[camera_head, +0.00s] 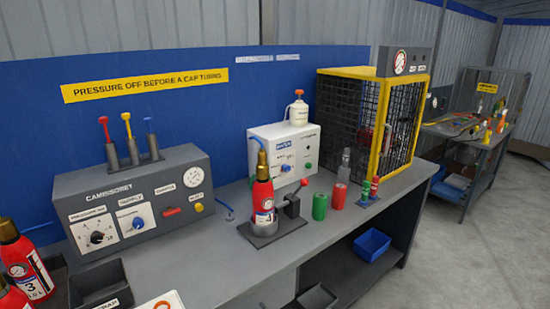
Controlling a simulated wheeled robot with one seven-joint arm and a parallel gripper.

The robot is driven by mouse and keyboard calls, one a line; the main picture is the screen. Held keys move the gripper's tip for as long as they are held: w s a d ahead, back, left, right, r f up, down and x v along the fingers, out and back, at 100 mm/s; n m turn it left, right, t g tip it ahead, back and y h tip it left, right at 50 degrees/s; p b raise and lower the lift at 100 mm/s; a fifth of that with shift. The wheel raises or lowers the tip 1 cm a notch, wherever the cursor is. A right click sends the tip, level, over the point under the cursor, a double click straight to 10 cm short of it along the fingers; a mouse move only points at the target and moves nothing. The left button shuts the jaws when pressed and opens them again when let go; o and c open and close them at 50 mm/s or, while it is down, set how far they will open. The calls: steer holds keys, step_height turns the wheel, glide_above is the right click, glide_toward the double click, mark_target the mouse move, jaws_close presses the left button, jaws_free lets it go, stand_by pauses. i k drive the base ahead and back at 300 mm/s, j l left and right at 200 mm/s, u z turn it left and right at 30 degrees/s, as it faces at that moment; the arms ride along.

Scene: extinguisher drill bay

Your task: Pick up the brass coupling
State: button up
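A brass-coloured fitting (262,160) sits upright on top of the red extinguisher (263,195) in the middle of the bench. I cannot tell for certain that this fitting is the brass coupling; no other loose brass piece is clear. The extinguisher stands in a dark holder (265,238) with a small black clamp post beside it. My gripper is not in view.
The grey bench (220,265) carries a control panel (140,205), a white machine (290,150), green (320,206) and red (339,196) cylinders and a yellow-framed mesh cage (378,115). More red extinguishers (25,265) stand at left. A blue bin (371,244) sits below. Floor at right is clear.

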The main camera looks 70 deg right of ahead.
mark_target(262, 156)
steer(key=z, duration=2.15)
